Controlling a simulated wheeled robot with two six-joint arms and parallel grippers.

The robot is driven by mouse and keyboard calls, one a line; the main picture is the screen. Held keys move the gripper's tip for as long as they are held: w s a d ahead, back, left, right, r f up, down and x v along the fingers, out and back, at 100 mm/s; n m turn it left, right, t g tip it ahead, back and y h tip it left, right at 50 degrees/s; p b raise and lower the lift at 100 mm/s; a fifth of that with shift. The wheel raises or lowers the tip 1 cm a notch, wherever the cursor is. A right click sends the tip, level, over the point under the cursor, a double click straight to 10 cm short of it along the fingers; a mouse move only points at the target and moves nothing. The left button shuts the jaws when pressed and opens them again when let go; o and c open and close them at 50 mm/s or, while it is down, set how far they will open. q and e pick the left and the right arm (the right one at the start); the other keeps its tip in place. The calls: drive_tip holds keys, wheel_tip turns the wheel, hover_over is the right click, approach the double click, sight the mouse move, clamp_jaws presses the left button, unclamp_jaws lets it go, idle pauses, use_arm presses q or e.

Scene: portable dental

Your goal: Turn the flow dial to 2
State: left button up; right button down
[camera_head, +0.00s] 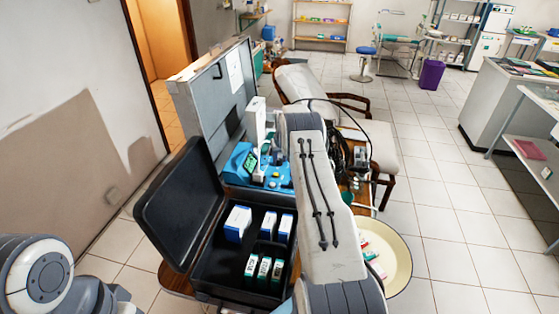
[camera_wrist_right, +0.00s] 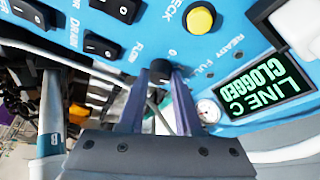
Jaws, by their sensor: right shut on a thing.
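The flow dial (camera_wrist_right: 160,70) is a small black knob on the blue panel (camera_wrist_right: 258,45), seen close in the right wrist view. A small white "0" is printed just above it. My right gripper (camera_wrist_right: 160,80) is shut on the dial, with one finger on each side. I cannot read the dial's pointer or a "2" mark. In the head view the blue unit (camera_head: 238,172) stands beyond the open black case, and my right arm hides the dial and my right gripper. My left gripper is out of view; only part of that arm shows at lower left.
Near the dial are black rocker switches (camera_wrist_right: 101,46), a yellow button (camera_wrist_right: 201,20), a pressure gauge (camera_wrist_right: 208,111) and a green-lettered screen (camera_wrist_right: 279,89) reading "LINE C CLOGGED". The open black case (camera_head: 215,275) holds small boxes. A cream basin (camera_head: 400,262) stands at right.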

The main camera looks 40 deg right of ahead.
drive_tip(key=m+b, duration=0.2)
drive_tip(key=m+h+b, duration=0.1)
drive_tip(key=m+b, duration=0.1)
drive_tip(key=b, duration=0.1)
drive_tip(key=shift+w+f+m+g, duration=0.1)
drive_tip(key=shift+f+m+g, duration=0.1)
drive_tip(key=shift+m+g, duration=0.15)
drive_tip(key=shift+r+m+g+h+b, duration=0.1)
drive_tip(key=shift+m+g+h+b, duration=0.3)
drive_tip(key=shift+m+b, duration=0.65)
drive_tip(key=shift+r+m+g+b, duration=0.15)
drive_tip(key=shift+m+g+b, duration=0.25)
drive_tip(key=shift+m, duration=0.6)
drive_tip(key=c, duration=0.6)
unclamp_jaws()
drive_tip(key=b+v, duration=0.2)
drive_tip(key=v, duration=0.8)
drive_tip(key=shift+a+r, duration=0.15)
drive_tip(key=shift+r, duration=0.05)
